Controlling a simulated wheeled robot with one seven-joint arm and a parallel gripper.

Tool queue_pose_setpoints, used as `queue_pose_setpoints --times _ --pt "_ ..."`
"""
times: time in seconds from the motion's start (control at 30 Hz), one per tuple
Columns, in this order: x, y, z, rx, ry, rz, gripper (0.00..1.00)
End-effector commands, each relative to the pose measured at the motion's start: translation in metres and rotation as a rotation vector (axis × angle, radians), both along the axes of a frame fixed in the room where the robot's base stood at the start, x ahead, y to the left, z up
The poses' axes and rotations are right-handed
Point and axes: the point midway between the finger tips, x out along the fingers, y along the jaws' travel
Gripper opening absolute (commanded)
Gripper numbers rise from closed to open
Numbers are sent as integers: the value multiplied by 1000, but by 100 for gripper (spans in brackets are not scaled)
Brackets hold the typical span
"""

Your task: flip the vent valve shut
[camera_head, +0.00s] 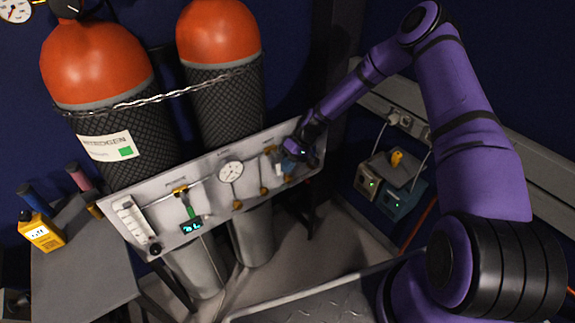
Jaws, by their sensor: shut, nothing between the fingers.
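A pale valve panel (160,205) runs across the front of two gas cylinders. My gripper (301,150) is at the panel's right end, small and dark in the view. It is shut with nothing held. A blue part (292,146), perhaps the vent valve's handle, shows right beside the fingers. My gripper partly covers it, so its angle and whether the fingers touch it cannot be told.
Two orange-topped cylinders (95,65) stand behind the panel, held by a chain (160,95). A grey side table (85,260) with a yellow meter (42,233) is at left. Boxes (388,185) stand at right by the wall rail. Floor in front of the panel is open.

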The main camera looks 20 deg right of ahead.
Motion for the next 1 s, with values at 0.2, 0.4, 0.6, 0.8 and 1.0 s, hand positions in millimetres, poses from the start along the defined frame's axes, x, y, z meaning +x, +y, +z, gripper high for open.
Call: queue_pose_setpoints --times 0.2,0.4,0.6,0.8,1.0 --pt "-1 1 -1 0 1 1 0" --pt "-1 1 -1 0 1 1 0" --pt "0 1 0 0 1 1 0" --pt "4 -12 16 -1 -2 -1 0" --pt "12 -35 45 -1 -3 -2 0"
